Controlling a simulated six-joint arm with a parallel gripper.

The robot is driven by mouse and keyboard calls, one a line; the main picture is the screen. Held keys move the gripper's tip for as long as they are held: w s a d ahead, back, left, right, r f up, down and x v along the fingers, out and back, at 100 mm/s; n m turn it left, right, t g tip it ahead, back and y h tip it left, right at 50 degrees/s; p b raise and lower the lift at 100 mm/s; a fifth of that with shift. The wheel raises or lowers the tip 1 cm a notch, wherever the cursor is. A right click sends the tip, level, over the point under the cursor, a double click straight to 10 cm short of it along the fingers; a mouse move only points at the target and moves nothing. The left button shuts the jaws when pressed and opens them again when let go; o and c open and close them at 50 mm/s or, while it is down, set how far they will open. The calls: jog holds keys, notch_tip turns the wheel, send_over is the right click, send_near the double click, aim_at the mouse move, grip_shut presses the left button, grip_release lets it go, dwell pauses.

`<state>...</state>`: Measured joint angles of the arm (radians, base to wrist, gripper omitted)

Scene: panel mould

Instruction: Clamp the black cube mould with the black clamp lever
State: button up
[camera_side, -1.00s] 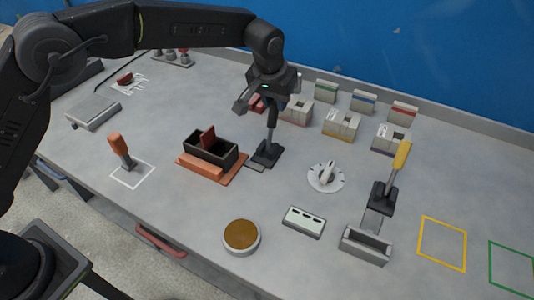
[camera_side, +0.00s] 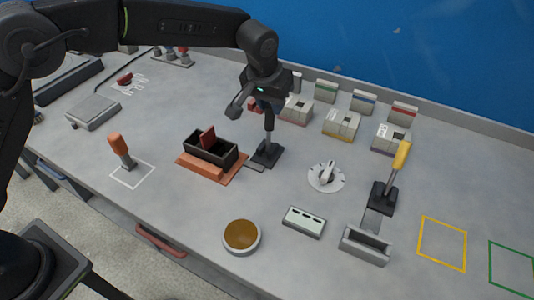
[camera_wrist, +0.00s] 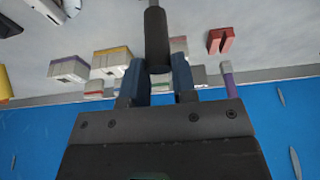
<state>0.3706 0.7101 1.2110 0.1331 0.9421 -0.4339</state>
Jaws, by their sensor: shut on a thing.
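The black cube mould (camera_side: 226,160) is an open black box on an orange-brown base, with a dark red plate standing tilted inside. Just right of it is the black clamp lever (camera_side: 268,135), its upright handle on a dark foot with a short flat bar towards the mould. My gripper (camera_side: 262,106) is at the top of this lever, above and right of the mould. In the wrist view, the blue-padded fingers of my gripper (camera_wrist: 158,78) are shut around the end of the black lever handle (camera_wrist: 156,40). The mould is not visible in the wrist view.
A yellow-handled lever (camera_side: 399,160) stands behind a grey mould (camera_side: 364,246) at right. An orange-handled lever (camera_side: 120,150) stands at left by a white outline. A dial (camera_side: 326,178), a round tin (camera_side: 241,237) and a switch box (camera_side: 304,221) lie in front. Boxes line the back.

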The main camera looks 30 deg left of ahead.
jog(key=shift+s+r, duration=0.1)
jog(key=shift+s, duration=0.35)
jog(key=shift+s, duration=0.8)
jog(key=shift+s, duration=0.85)
jog(key=shift+s+f, duration=0.25)
jog(key=shift+s, duration=0.45)
